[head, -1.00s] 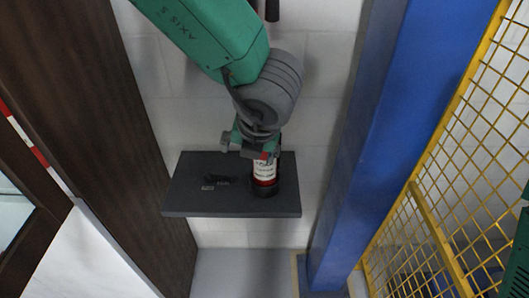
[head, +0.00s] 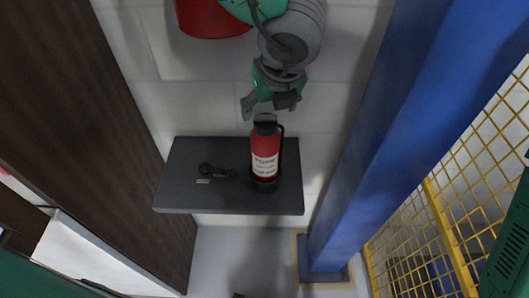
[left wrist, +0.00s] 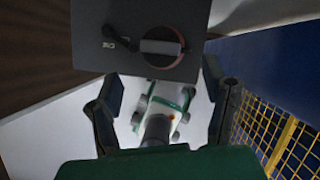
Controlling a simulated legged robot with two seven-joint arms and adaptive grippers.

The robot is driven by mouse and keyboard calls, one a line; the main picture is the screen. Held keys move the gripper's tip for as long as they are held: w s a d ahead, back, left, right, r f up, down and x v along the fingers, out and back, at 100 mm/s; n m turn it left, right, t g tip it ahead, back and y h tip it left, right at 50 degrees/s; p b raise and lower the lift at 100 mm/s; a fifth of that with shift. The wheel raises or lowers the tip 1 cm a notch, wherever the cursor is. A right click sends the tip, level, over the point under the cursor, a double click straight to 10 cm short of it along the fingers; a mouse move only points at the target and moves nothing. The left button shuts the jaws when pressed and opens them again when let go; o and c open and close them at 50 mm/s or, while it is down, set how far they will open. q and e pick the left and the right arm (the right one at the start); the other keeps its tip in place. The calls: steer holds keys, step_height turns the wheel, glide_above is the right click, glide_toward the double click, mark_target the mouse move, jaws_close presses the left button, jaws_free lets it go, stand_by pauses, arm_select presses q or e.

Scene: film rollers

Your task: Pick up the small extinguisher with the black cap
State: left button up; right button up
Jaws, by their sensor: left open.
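The small red extinguisher (head: 265,152) with a black cap and a white label stands upright on a dark grey shelf (head: 180,190). In the left wrist view the extinguisher (left wrist: 162,47) is seen from its capped end, with a red rim around the black top. My left gripper (head: 270,102) is open and empty, just above the cap in the head view and apart from it. In the left wrist view its two fingers (left wrist: 162,105) are spread wide, with the extinguisher beyond them toward the top. My right gripper is not in view.
A small black handled item (head: 215,171) lies on the shelf left of the extinguisher. A blue column (head: 375,140) and yellow mesh fence (head: 420,240) stand at right. A dark wooden panel (head: 90,130) stands at left. A large red object (head: 205,20) is cut off at the top.

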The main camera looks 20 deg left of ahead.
mark_target(268, 118)
arm_select(q)
steer(key=f, duration=0.1)
steer(key=w+f, duration=0.1)
steer(key=shift+w+d+f, duration=0.1)
steer(key=shift+w+f, duration=0.05)
steer(key=shift+f, duration=0.15)
steer(key=f, duration=0.1)
steer(key=a+f, duration=0.1)
steer(key=w+a+f, duration=0.1)
steer(key=f, duration=0.1)
steer(key=shift+w, duration=0.1)
steer(key=shift+w+a+f, duration=0.1)
steer(key=shift+w+f, duration=0.1)
steer(key=shift+f, duration=0.15)
steer(key=shift+s+d+r, duration=0.1)
steer(key=shift+d, duration=0.15)
steer(key=shift+c, duration=0.8)
steer(key=shift+d, duration=0.2)
steer(key=c, duration=1.4)
steer(key=shift+a+r, duration=0.1)
jaws_close()
